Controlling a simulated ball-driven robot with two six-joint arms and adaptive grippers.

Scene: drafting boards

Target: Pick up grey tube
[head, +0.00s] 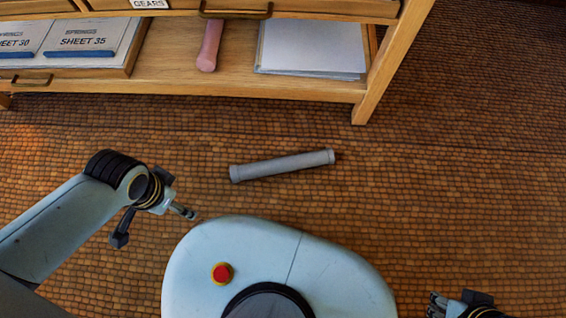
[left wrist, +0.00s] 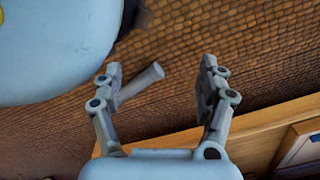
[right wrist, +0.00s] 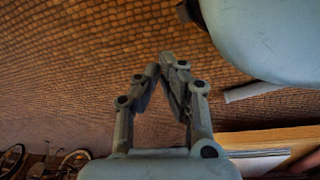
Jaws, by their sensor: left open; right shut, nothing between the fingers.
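The grey tube (head: 283,165) lies on the woven floor in front of the wooden shelf unit, slightly slanted, with its right end farther back. My left gripper (head: 152,225) is open and empty, to the left of the tube and nearer to me, apart from it. In the left wrist view, the tube (left wrist: 142,82) shows beyond and between the spread fingers (left wrist: 160,67), partly hidden by one finger. My right gripper (head: 435,302) is at the bottom right edge, shut and empty. In the right wrist view, its fingertips (right wrist: 167,62) meet, and the tube (right wrist: 255,92) lies off to the right.
The shelf unit (head: 372,92) stands behind the tube. My rounded base with a red button lies in front of the tube. The floor at right is clear.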

